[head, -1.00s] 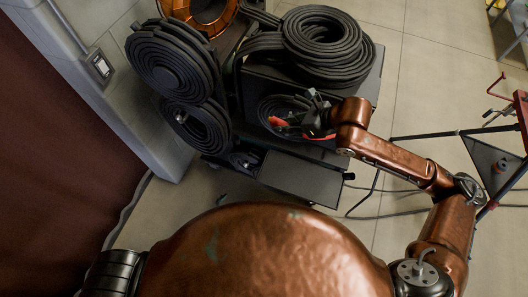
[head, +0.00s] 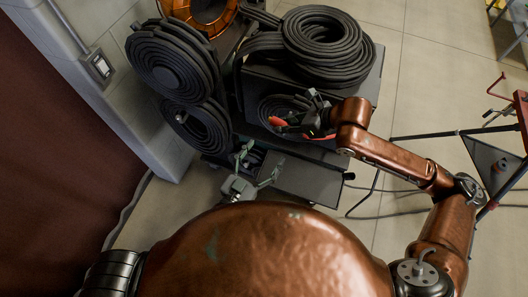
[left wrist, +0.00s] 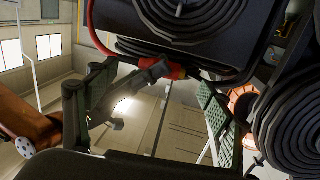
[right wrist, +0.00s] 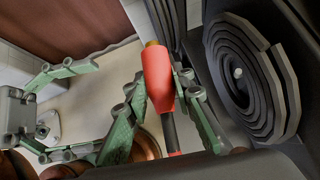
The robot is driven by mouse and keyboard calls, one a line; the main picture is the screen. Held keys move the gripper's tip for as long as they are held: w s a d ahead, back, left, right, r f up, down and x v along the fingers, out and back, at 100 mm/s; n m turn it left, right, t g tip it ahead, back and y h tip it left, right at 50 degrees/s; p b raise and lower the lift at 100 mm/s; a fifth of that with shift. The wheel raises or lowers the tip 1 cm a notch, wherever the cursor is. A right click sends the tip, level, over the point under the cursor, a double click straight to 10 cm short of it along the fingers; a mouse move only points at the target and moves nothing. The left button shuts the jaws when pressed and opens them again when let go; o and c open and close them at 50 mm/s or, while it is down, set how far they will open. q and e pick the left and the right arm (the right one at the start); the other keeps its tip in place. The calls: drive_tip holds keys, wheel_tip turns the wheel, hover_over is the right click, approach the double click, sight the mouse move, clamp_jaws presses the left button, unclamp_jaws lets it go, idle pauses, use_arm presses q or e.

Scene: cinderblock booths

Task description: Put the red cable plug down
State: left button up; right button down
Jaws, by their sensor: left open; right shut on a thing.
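The red cable plug (head: 278,121) is in my right gripper (head: 312,116), in front of the dark cart's side. In the right wrist view, the plug (right wrist: 157,80) is a red cylinder with a brass-coloured tip and a dark lower part, between the closed fingers. The plug also shows in the left wrist view (left wrist: 174,70), partly hidden by the gripper. My left gripper (head: 259,163) is open and empty, below and left of the plug in the head view. Its spread fingers also show in the right wrist view (right wrist: 88,110).
A dark cart (head: 270,82) carries a large black coil (head: 330,45) on top. More coils (head: 172,62) hang at its left, and a flat dark shelf (head: 300,180) juts out below. A red-framed stand (head: 522,115) is at the right. Cables cross the tiled floor.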

sight(275, 122)
use_arm(q)
drive_tip(key=x, duration=0.3)
drive_tip(key=r+x, duration=0.1)
drive_tip(key=x, duration=0.3)
drive_tip(key=r+x, duration=0.1)
drive_tip(key=x, duration=0.3)
drive_tip(key=shift+w+d+r, duration=0.15)
drive_tip(key=shift+d+r, duration=0.05)
drive_tip(key=shift+c, duration=0.7)
drive_tip(key=shift+d, duration=0.15)
drive_tip(key=c, duration=1.1)
drive_tip(key=shift+c, duration=0.6)
use_arm(e)
drive_tip(key=c, duration=1.9)
unclamp_jaws()
drive_tip(key=shift+a, duration=0.1)
drive_tip(key=shift+c, duration=0.2)
drive_tip(key=o, duration=0.4)
drive_tip(key=shift+c, duration=0.2)
drive_tip(key=shift+d, duration=0.2)
